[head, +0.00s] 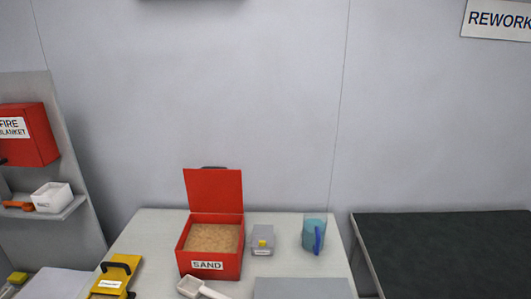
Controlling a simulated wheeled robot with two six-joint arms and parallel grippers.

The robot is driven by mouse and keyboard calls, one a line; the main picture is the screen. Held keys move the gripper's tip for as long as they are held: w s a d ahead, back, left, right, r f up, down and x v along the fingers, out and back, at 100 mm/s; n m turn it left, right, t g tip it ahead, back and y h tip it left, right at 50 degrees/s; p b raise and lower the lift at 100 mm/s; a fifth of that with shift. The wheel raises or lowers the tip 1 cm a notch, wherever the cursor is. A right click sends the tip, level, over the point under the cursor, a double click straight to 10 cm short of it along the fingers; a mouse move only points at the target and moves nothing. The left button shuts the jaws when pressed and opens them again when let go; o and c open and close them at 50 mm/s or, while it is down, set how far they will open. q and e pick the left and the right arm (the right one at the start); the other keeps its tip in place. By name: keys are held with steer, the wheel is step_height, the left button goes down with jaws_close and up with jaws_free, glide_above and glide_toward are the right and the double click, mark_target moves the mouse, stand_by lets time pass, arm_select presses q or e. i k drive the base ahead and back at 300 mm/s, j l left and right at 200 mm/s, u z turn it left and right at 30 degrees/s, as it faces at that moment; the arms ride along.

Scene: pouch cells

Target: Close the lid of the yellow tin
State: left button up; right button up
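A yellow tin (118,273) with a dark handle and a white label is at the front left of the light table. Its lower part is cut off by the bottom edge of the head view. I cannot tell from this view how far its lid stands open. Neither my left nor my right gripper is in view.
A red SAND box (208,266) with a raised lid stands on the table (150,228), a white scoop (190,287) before it. A grey box (263,235) and a clear blue-filled container (314,234) stand right. A dark-topped bench (445,250) is farther right; shelves (55,212) are left.

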mark_target(116, 273)
steer(key=u, duration=1.3)
